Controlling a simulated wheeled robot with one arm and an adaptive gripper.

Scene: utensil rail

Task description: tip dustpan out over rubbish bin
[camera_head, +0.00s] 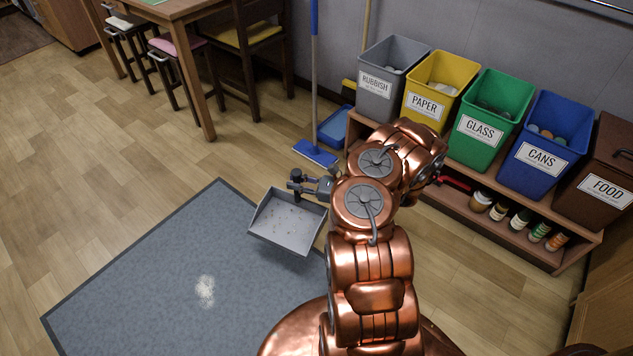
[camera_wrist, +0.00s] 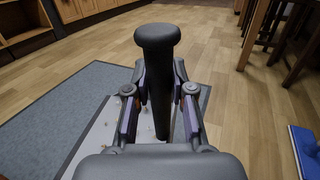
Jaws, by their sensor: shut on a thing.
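The grey dustpan (camera_head: 287,224) is held above the edge of the blue-grey mat, with small crumbs scattered in its pan. My gripper (camera_head: 312,184) is shut on its dark handle. In the wrist view the round-ended handle (camera_wrist: 157,75) stands up between the fingers of my gripper (camera_wrist: 160,108), and part of the pale pan (camera_wrist: 98,135) with specks shows below. The grey rubbish bin (camera_head: 378,100), labelled RUBBISH, stands at the left end of a wooden bench, up and right of the dustpan and apart from it. Some contents show inside it.
Yellow paper, green glass, blue cans and brown food bins (camera_head: 600,180) stand right of the rubbish bin. Jars (camera_head: 500,208) sit beneath. A blue broom (camera_head: 316,150) stands left of the bench. Floor at left is clear.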

